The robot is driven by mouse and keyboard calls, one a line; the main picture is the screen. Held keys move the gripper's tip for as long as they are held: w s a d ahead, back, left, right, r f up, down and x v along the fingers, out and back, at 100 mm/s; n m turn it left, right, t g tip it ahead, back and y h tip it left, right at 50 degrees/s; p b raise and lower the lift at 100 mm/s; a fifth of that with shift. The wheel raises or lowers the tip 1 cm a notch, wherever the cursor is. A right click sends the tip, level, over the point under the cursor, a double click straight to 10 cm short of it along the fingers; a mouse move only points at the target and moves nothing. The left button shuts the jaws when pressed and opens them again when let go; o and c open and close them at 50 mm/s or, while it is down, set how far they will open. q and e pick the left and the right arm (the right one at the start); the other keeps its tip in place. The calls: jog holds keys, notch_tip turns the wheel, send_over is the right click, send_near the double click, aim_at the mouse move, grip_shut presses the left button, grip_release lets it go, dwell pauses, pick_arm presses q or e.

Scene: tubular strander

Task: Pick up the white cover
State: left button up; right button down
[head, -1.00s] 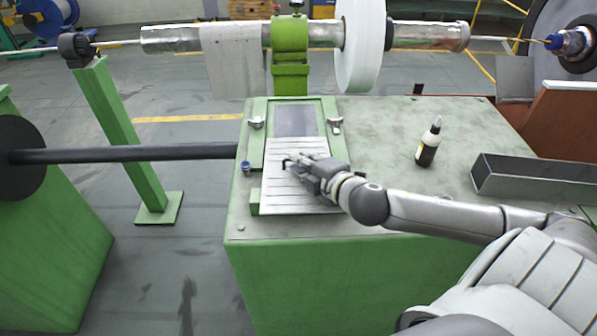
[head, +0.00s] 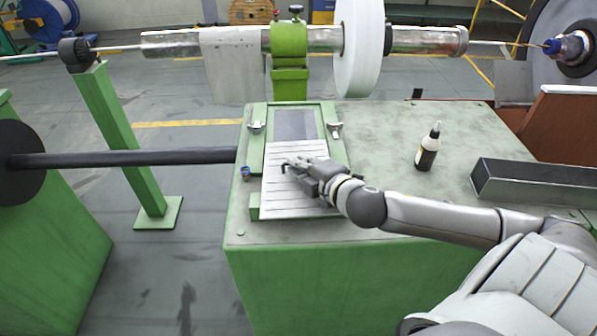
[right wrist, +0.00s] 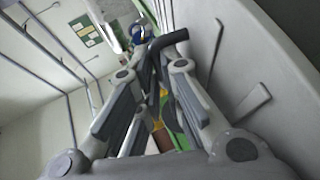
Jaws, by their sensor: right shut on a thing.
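The white cover (head: 292,205) is a slotted panel lying on top of the green cabinet, inside a green frame. A dark rectangular area (head: 294,124) shows just above it. My right gripper (head: 290,166) is over the middle of the cover, shut on its dark handle. In the right wrist view, the hooked handle (right wrist: 158,48) shows between the fingers, and the slotted white face of the cover (right wrist: 262,65) fills the right side. The fingers hide part of the grip. I cannot tell whether the cover is lifted at all. My left gripper is not in view.
A bottle (head: 428,148) and a long grey metal box (head: 535,185) stand on the cabinet (head: 390,135) to the right. Wing-shaped clamps (head: 334,130) flank the frame. A shaft with a white disc (head: 360,50) runs behind. A black bar (head: 140,157) extends from the left.

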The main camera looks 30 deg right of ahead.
jog(key=shift+s+f, duration=0.1)
jog(key=shift+f, duration=0.15)
